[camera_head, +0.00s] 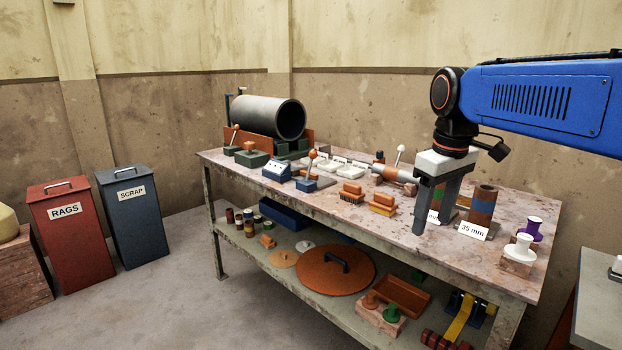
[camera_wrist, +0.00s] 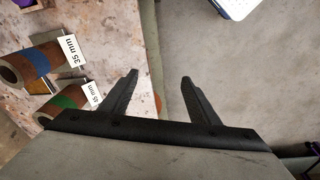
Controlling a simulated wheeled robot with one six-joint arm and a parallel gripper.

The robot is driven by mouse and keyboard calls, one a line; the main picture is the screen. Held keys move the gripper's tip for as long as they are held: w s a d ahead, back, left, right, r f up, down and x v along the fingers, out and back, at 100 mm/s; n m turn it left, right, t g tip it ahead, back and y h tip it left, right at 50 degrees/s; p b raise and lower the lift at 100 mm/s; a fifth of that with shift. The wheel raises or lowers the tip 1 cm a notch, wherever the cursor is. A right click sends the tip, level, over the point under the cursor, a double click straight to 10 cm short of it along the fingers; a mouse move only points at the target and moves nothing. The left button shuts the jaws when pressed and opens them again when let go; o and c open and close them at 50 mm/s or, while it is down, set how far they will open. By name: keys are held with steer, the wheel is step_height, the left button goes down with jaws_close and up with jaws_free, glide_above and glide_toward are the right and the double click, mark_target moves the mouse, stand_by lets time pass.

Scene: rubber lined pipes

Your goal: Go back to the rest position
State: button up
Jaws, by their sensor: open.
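My gripper (camera_head: 437,205) hangs from my blue arm over the front right part of the workbench. In the wrist view my gripper (camera_wrist: 158,90) is open, with its two dark fingers apart and nothing between them. In that view the fingers reach over the bench's edge, with the floor beyond. A brown pipe piece with a blue band (camera_head: 482,206) stands upright right of the gripper, by a "35 mm" card (camera_head: 474,230). In the wrist view a green-banded pipe piece (camera_wrist: 62,102) also shows; the fingers are apart from both pieces.
The workbench top (camera_head: 330,215) holds a large dark pipe (camera_head: 268,117), brushes (camera_head: 352,192), and white and purple spools (camera_head: 523,246). Its lower shelf carries an orange round lid (camera_head: 335,270). Red (camera_head: 71,235) and blue-grey (camera_head: 132,216) bins stand left. Another table (camera_head: 598,305) is at right. Floor at left front is clear.

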steer(key=s+d+f+m+t, duration=0.3)
steer(key=s+f+m, duration=0.3)
steer(key=s+f, duration=1.2)
steer(key=shift+s+d+f, duration=0.25)
steer(key=shift+s+d, duration=0.05)
steer(key=shift+s, duration=0.7)
